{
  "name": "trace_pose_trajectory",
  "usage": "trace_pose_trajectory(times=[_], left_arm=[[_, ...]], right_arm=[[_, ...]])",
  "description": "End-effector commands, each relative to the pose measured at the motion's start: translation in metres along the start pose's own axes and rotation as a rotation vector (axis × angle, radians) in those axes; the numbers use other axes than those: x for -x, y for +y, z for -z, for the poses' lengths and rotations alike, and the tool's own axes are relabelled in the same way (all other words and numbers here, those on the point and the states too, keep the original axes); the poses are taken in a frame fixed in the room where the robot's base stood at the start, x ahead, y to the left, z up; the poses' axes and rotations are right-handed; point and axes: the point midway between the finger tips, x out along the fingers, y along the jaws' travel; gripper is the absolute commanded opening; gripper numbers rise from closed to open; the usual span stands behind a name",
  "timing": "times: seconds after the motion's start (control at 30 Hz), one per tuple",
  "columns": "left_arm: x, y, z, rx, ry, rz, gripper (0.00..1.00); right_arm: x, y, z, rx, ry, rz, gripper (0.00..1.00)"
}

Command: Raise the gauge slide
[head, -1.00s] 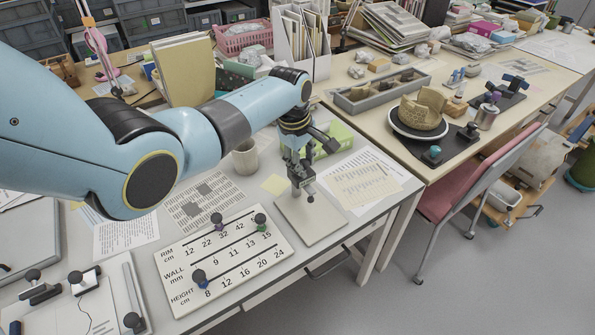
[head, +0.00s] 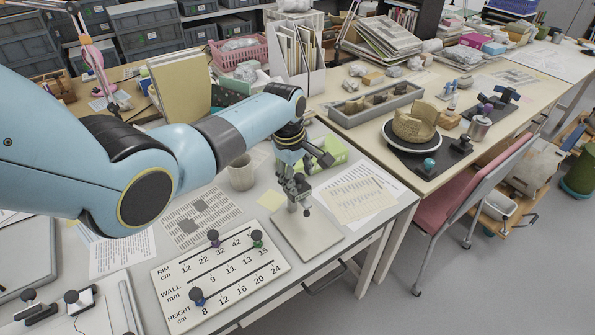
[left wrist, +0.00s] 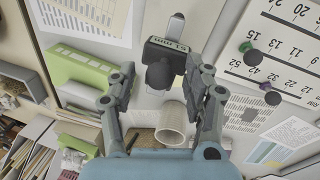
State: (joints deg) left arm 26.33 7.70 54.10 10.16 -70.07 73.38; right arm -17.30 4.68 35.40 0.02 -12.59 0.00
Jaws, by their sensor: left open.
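The gauge stands on a pale square base plate (head: 309,236) on the near desk, in the head view. In the left wrist view its slide is a dark block (left wrist: 166,54) with white lettering, on a pale post (left wrist: 175,27). A dark round knob (left wrist: 160,75) sticks out from the block. My left gripper (head: 303,170) is over the gauge, largely covering the slide in the head view. In the left wrist view the left gripper (left wrist: 160,78) is open, with one finger on each side of the knob. Contact cannot be told. My right gripper is not in view.
A white scale card (head: 222,275) with several knobs lies left of the gauge. A mug (head: 241,176) and a green box (head: 325,160) stand close behind. Printed sheets (head: 355,192) lie to the right. A pot (head: 414,127) stands on the far table.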

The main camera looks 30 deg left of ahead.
Motion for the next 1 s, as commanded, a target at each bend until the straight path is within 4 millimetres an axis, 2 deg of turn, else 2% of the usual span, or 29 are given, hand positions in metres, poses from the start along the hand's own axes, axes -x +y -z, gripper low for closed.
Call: trace_pose_trajectory(times=[0.13,0.23,0.5,0.63,0.8,1.0], left_arm=[[0.010,0.001,0.001,0.000,0.001,-0.003,0.51],[0.025,0.001,0.001,0.000,0.002,-0.004,0.51],[0.084,0.001,0.001,0.000,0.002,-0.004,0.51],[0.105,0.000,0.001,0.000,0.002,-0.002,0.51],[0.118,0.000,0.001,0.001,0.001,0.000,0.51],[0.120,-0.001,0.000,0.001,0.000,0.001,0.51]], right_arm=[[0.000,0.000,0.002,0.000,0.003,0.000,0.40],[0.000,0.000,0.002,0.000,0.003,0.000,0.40],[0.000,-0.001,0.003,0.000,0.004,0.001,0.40],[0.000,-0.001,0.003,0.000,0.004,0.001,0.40],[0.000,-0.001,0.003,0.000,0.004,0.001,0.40],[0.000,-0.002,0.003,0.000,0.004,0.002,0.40]])
